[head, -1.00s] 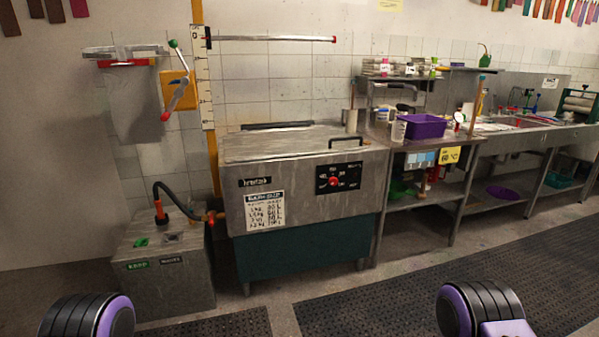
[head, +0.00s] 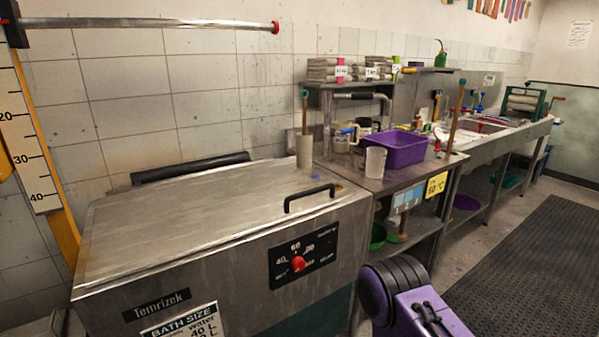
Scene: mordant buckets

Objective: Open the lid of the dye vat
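The dye vat (head: 330,290) is a large grey steel box at the lower left of the head view. Its flat metal lid (head: 190,215) is shut. A black bar handle (head: 309,197) stands on the lid near its front right corner. A black panel with a red knob (head: 298,264) is on the vat's front, below the handle. A purple and black part of my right arm shows at the bottom, in front of the vat's right end. Neither gripper is in view.
A beaker stand (head: 304,150) with a stick rests at the lid's back right. A steel bench (head: 440,162) with a purple tub (head: 394,148) and a clear beaker (head: 375,162) adjoins the vat. A rail (head: 150,22) hangs above. A dark floor mat (head: 530,270) lies clear at right.

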